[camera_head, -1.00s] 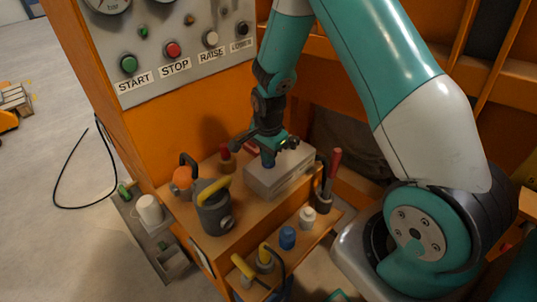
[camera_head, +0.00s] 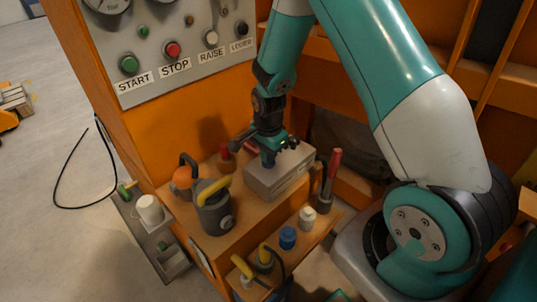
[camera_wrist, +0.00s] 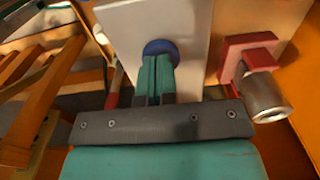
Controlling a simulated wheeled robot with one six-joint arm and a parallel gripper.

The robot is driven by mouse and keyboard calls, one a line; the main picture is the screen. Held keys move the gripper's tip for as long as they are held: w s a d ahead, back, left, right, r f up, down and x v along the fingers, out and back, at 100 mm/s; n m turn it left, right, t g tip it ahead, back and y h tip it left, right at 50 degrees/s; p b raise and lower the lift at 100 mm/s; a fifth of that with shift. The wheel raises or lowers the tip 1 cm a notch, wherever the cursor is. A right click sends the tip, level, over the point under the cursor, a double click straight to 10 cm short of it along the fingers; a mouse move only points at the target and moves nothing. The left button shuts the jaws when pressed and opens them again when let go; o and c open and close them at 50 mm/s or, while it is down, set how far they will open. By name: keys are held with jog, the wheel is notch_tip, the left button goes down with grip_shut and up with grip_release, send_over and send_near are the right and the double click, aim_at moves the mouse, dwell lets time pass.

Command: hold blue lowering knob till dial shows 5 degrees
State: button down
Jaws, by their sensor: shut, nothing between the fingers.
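The blue knob (camera_wrist: 160,46) shows as a round disc on a pale box face in the wrist view. In the head view it is a small blue patch (camera_head: 268,162) on top of the grey box (camera_head: 264,181), mostly covered by my gripper. My gripper (camera_head: 269,151) points down at the knob. Its teal fingers (camera_wrist: 157,68) are shut together with nothing between them, and their tips overlap the knob; I cannot tell whether they press it. A round dial (camera_head: 107,4) is cut off at the top edge, and its reading is not legible.
The panel above has START, STOP, RAISE and LOWER buttons, with a black LOWER button (camera_head: 242,28). A grey can with a yellow handle (camera_head: 213,212) stands left of the box. A red-handled tool (camera_head: 333,165) stands right. Bottles, including a blue-capped one (camera_head: 288,238), stand in front.

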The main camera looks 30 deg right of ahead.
jog(key=shift+s+r+p, duration=0.2)
jog(key=shift+p, duration=0.25)
notch_tip(320, 180, up, 14)
jog(key=p, duration=0.3)
jog(key=shift+w+f, duration=0.2)
dwell(0.4)
